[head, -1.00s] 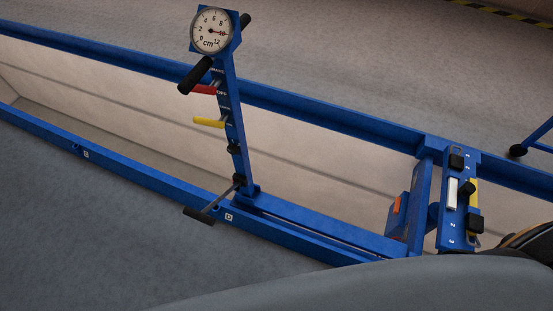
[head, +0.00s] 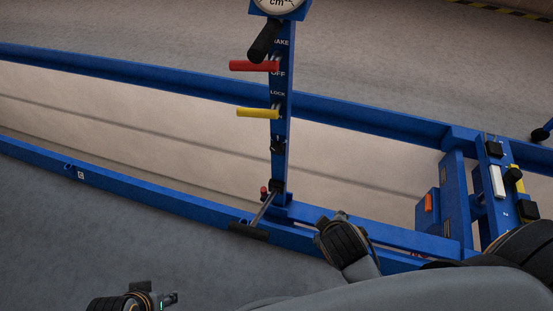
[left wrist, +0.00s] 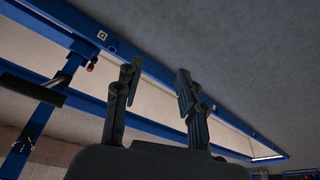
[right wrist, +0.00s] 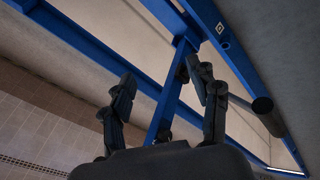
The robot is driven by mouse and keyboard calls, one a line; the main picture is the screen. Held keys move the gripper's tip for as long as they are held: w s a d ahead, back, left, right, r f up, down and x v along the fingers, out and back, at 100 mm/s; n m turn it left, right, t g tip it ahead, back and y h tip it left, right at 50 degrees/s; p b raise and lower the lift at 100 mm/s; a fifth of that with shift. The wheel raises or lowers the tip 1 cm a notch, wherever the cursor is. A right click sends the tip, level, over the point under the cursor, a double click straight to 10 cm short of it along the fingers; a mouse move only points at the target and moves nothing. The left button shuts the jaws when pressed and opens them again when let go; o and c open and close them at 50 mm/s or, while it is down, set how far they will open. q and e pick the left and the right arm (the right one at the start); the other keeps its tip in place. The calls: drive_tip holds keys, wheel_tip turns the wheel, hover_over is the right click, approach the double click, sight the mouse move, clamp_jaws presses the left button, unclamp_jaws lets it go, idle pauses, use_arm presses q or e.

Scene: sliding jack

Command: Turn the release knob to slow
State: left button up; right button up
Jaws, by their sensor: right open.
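The blue control post (head: 279,120) stands on the jack's near rail in the head view, with a red lever, a yellow lever and a dark fitting (head: 277,147) lower down. A small red knob (head: 263,191) shows beside its base, and also in the left wrist view (left wrist: 92,66). I cannot tell which part is the release knob or read a slow mark. My right gripper (right wrist: 160,72) is open and empty, its fingers near the post in the right wrist view. My left gripper (left wrist: 158,70) is open and empty, apart from the post.
A black pedal bar (head: 249,231) sticks out from the post's foot toward me. The red lever (head: 254,66) and yellow lever (head: 257,113) point left. A blue carriage unit (head: 453,205) is at the right.

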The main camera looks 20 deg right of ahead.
drive_tip(key=w+n+t+h, duration=0.2)
drive_tip(key=w+n, duration=0.1)
drive_tip(key=w, duration=0.1)
use_arm(q)
wheel_tip(320, 180, down, 6)
use_arm(e)
drive_tip(key=n+t, duration=0.7)
drive_tip(key=n, duration=0.7)
approach(276, 151)
use_arm(q)
wheel_tip(276, 151, up, 7)
drive_tip(key=b, duration=0.2)
drive_tip(key=shift+s+a+r+b, duration=0.2)
drive_tip(key=shift+s+b, duration=0.1)
drive_tip(key=shift+s, duration=0.1)
use_arm(e)
drive_tip(key=x, duration=0.8)
drive_tip(key=shift+w+d, duration=0.15)
drive_tip(key=shift+w, duration=0.15)
drive_tip(key=shift+c, duration=0.3)
drive_tip(key=c, duration=1.1)
